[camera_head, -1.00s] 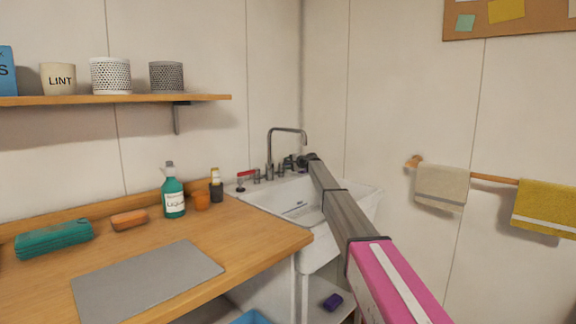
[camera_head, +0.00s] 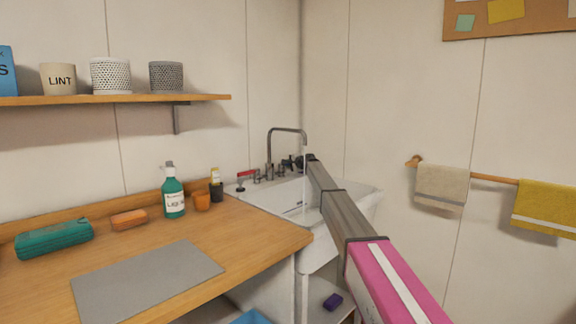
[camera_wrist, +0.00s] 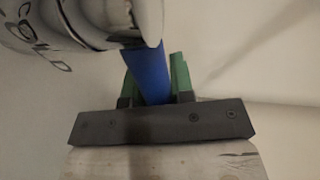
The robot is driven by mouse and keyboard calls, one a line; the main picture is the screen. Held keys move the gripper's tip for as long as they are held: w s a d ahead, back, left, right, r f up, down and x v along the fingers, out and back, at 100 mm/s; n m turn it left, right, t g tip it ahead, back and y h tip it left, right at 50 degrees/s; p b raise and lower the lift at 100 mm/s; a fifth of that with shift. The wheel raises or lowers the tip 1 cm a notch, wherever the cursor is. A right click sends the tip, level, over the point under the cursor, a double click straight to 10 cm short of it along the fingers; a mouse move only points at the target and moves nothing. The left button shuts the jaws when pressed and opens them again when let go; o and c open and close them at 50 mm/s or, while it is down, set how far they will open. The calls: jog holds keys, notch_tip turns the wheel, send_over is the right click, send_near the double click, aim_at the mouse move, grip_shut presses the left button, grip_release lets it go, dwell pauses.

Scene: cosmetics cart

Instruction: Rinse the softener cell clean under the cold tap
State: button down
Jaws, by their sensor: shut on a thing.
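In the wrist view my gripper (camera_wrist: 157,85) has its green fingers shut on a blue lever (camera_wrist: 146,68). The lever joins a shiny metal body (camera_wrist: 85,22) with partly visible lettering that seems to begin "COL", apparently the cold tap. In the head view the end of my arm reaches the taps at the back of the white sink (camera_head: 270,203); the fingers are too small to make out there. The curved spout (camera_head: 286,130) stands over the sink, and a thin pale stream of water (camera_head: 304,160) falls from it. I cannot make out the softener cell in either view.
A red-handled tap (camera_head: 246,173) stands left of the spout. Towels (camera_head: 440,187) hang on the right wall. A shelf (camera_head: 120,99) runs above the counter.

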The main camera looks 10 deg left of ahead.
jog(key=shift+s+d+m+t+h, duration=0.4)
jog(key=shift+m+t+h, duration=0.2)
jog(key=shift+m+h, duration=0.2)
jog(key=shift+s+d+m+t+h, duration=0.25)
jog(key=shift+d+m+t+h, duration=0.1)
jog(key=shift+m+t+h, duration=0.5)
jog(key=shift+s+d+m+t+h, duration=0.4)
jog(key=shift+m+h, duration=0.25)
jog(key=shift+h, duration=0.3)
jog(key=shift+d+m+h, duration=0.15)
jog(key=shift+m+h, duration=0.15)
jog(key=c, duration=1)
grip_release()
jog(key=v, duration=1.1)
jog(key=shift+f, duration=0.15)
jog(key=shift+s, duration=0.1)
